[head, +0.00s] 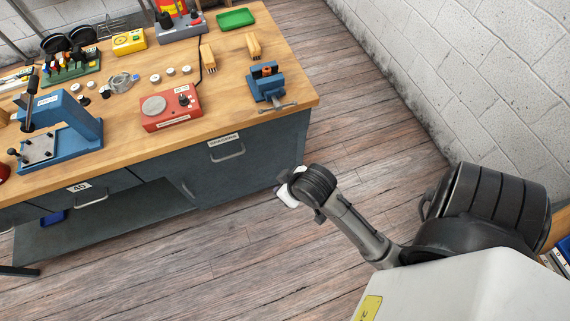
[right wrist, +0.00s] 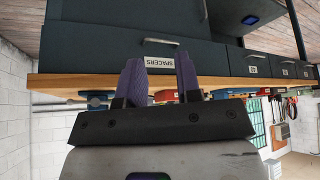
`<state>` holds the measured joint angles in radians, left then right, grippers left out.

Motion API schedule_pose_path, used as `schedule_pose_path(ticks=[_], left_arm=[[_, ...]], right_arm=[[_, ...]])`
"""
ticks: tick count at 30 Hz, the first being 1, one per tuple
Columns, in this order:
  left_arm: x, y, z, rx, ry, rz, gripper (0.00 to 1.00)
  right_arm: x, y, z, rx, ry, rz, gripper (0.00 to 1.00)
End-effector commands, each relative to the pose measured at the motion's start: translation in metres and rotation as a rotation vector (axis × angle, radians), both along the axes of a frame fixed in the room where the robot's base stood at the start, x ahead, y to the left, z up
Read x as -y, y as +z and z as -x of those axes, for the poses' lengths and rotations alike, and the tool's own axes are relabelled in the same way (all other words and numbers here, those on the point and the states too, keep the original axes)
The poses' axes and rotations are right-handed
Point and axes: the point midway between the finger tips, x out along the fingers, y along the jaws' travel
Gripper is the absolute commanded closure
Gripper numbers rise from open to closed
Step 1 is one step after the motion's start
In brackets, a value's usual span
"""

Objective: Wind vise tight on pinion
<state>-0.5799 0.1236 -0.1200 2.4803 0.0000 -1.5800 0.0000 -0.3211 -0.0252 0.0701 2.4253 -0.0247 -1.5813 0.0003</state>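The blue vise (head: 265,86) stands at the right front corner of the wooden bench. Its handle bar (head: 279,108) sticks out over the bench's front edge. A small dark and orange-brown part (head: 267,69) shows at the top of the vise jaws; I cannot tell whether it is the pinion or how tightly it is held. My right gripper (head: 284,180) is in front of and below the bench corner, apart from the vise. In the right wrist view its two purple fingers (right wrist: 160,78) stand apart with nothing between them. My left gripper is not in view.
A red box (head: 171,108) with a round pad and a blue press (head: 62,130) stand left of the vise. A drawer marked SPACERS (right wrist: 168,52) is below the benchtop. The floor to the right is clear.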

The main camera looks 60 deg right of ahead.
Motion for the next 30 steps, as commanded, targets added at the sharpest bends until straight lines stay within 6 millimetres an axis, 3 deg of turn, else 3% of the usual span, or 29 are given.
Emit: schedule_pose_path(ticks=[1,3,12,30], left_arm=[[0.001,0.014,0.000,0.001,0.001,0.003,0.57],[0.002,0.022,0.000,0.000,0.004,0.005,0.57],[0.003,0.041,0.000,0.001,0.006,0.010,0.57],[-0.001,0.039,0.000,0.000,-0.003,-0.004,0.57]], right_arm=[[-0.003,0.014,0.001,-0.001,0.016,0.004,0.68],[-0.007,0.023,0.003,0.000,0.035,0.007,0.68],[-0.013,0.039,0.007,-0.012,0.069,0.018,0.68],[-0.014,0.034,0.010,-0.020,0.076,0.022,0.68]])
